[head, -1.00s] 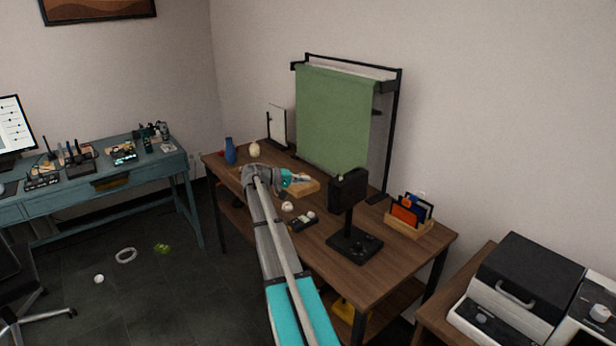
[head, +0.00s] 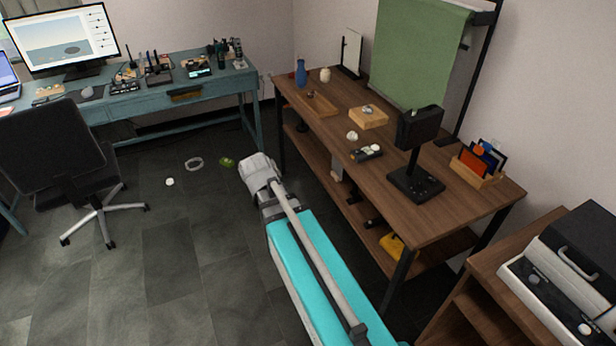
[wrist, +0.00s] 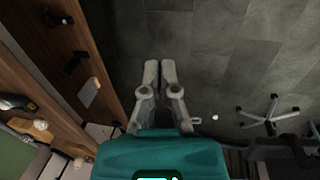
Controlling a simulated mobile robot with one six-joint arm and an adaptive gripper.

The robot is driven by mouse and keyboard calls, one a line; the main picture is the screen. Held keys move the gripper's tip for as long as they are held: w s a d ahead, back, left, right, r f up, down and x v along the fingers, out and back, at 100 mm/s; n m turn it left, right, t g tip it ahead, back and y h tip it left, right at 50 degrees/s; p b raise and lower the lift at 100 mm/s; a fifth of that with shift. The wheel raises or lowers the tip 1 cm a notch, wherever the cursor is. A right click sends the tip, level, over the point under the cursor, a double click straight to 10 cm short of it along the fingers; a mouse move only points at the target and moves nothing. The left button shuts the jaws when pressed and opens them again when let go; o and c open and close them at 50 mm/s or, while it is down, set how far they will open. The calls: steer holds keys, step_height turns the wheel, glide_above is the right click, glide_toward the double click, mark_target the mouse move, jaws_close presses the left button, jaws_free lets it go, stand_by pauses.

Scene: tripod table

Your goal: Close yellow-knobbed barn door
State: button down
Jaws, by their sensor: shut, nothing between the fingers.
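No barn door with a yellow knob can be made out in either view. My gripper (wrist: 160,64) shows in the wrist view with its two fingers together and nothing between them. It points over the dark tiled floor, beside the wooden table's edge. In the head view the end of my arm is left of the wooden table (head: 440,215), and the fingers are hidden. A yellow object (head: 392,246) sits on the table's lower shelf; I cannot tell what it is.
A black stand (head: 415,185), a wooden box (head: 368,119) and a card holder (head: 474,177) stand on the table. A teal desk (head: 150,112) and an office chair (head: 62,150) are at left.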

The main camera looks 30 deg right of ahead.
steer(key=s+a+y, duration=0.2)
steer(key=s+a, duration=0.2)
steer(key=a, duration=0.2)
steer(key=shift+a+f+n, duration=0.2)
steer(key=shift+a+n, duration=0.05)
steer(key=shift+n, duration=0.15)
steer(key=shift+d, duration=0.1)
